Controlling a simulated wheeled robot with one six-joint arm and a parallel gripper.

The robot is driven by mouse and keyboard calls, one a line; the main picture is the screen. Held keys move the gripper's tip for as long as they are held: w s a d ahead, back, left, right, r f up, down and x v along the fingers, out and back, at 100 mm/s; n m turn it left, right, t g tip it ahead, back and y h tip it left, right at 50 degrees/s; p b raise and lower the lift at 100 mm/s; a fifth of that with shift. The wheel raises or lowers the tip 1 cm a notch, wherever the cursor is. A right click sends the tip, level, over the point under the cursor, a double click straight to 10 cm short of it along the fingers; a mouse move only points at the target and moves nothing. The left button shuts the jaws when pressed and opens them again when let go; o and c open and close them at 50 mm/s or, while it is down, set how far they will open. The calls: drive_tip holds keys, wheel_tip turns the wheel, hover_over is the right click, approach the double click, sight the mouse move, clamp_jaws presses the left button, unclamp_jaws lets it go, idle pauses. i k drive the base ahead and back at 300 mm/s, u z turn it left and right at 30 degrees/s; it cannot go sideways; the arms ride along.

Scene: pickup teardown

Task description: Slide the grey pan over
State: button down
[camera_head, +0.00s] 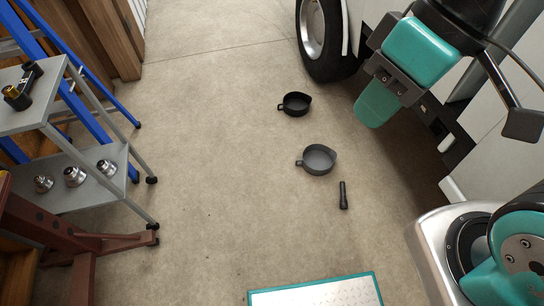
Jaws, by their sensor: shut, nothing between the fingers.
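The grey pan (319,159) sits upright on the concrete floor near the middle of the head view, its short handle toward the left. My gripper (376,106) hangs at the upper right, with its teal fingers together and nothing between them. It appears above and to the right of the pan in the picture and apart from it. Its exact height over the floor is hard to tell.
A smaller black pan (296,104) sits behind the grey pan. A black flashlight (343,195) lies in front of it. A grey cart (90,183) with metal parts stands at left; a vehicle wheel (322,38) is at the back. Floor left of the pans is clear.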

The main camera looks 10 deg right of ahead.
sight(317, 159)
drive_tip(key=u, duration=0.1)
drive_tip(key=i, duration=1.2)
drive_tip(key=z, duration=0.45)
